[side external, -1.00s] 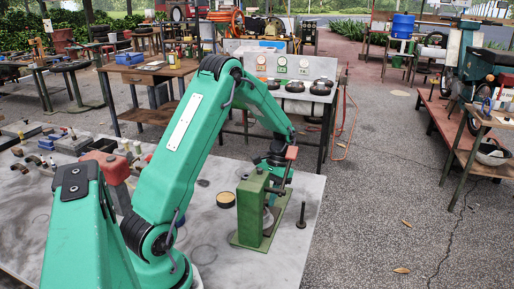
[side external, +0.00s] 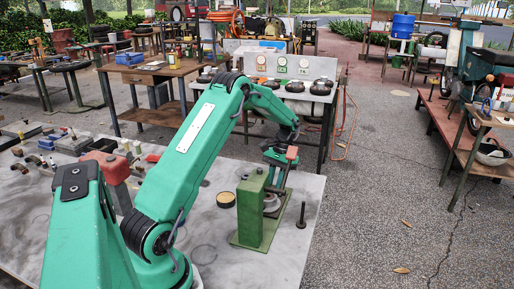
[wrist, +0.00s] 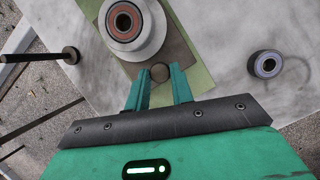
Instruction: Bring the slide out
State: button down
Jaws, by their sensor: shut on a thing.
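The green fixture (side external: 252,232) stands on the grey bench with a tall green block on its left. In the wrist view, a flat brownish slide (wrist: 178,48) lies on its pale green base, with a small dark round knob (wrist: 160,71) at its near end. My gripper (wrist: 160,88) has its two teal fingertips closed on either side of this knob. A pale round hub with a bearing (wrist: 125,21) sits just beyond the knob. In the side view my gripper (side external: 276,182) is behind the fixture, and its fingertips and the knob are hard to make out.
A dark upright pin (side external: 301,214) stands on the bench to the right of the fixture. A round dark-rimmed part (side external: 226,199) lies to its left. Small parts and a red-topped block (side external: 108,163) are farther left. The bench's right edge is close by.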

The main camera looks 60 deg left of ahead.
jog(key=shift+w+a, duration=1.25)
jog(key=shift+w, duration=0.2)
jog(key=shift+w+a, duration=1.2)
jog(key=shift+w, duration=0.2)
jog(key=c, duration=1.5)
grip_release()
jog(key=o, duration=0.3)
jog(key=shift+s+a, duration=0.1)
jog(key=shift+r, duration=0.1)
jog(key=v, duration=0.7)
jog(key=shift+r, duration=0.3)
